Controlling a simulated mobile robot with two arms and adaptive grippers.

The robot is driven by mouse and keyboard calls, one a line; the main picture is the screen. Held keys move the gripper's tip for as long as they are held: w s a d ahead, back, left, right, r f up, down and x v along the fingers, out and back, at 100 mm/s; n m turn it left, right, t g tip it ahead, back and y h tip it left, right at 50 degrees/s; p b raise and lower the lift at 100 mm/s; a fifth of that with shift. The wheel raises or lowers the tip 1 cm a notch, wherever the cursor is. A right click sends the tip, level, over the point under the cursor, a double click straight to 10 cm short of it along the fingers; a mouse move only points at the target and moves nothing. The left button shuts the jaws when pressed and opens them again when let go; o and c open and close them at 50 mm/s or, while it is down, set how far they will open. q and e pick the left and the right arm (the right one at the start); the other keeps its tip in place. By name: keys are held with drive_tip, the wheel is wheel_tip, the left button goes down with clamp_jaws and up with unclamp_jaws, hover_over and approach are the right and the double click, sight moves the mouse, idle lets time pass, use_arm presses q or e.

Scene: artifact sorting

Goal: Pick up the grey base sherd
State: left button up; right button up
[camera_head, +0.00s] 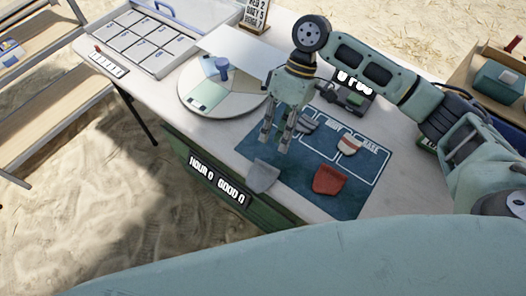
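A plain grey sherd (262,177) lies at the front left edge of the blue mat (297,178). A second greyish, banded sherd (307,124) lies farther back on the mat, close to the right of my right gripper. I cannot tell from the shapes alone which one is the base piece. My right gripper (276,145) points down above the left part of the mat, behind the plain grey sherd. Its fingers are apart, with nothing seen between them. My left gripper is not in view.
A red sherd (330,180) and a cream-and-red sherd (349,146) lie on the mat. A round turntable (190,103) stands left of the mat, and a compartment tray (181,59) is at the back left. A wooden crate (478,62) is at the right.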

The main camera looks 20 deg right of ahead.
sight(269, 165)
drive_tip(key=shift+w+f, duration=0.1)
drive_tip(key=shift+w, duration=0.05)
drive_tip(key=s+f, duration=0.1)
drive_tip(key=s+a+f, duration=0.1)
drive_tip(key=f, duration=0.1)
drive_tip(key=shift+s+a, duration=0.15)
drive_tip(key=shift+a, duration=0.05)
drive_tip(key=x, duration=0.2)
drive_tip(key=shift+s+f, duration=0.1)
drive_tip(key=shift+f, duration=0.15)
drive_tip(key=shift+s+a+f, duration=0.1)
drive_tip(key=shift+a+f, duration=0.05)
drive_tip(key=shift+f, duration=0.25)
clamp_jaws()
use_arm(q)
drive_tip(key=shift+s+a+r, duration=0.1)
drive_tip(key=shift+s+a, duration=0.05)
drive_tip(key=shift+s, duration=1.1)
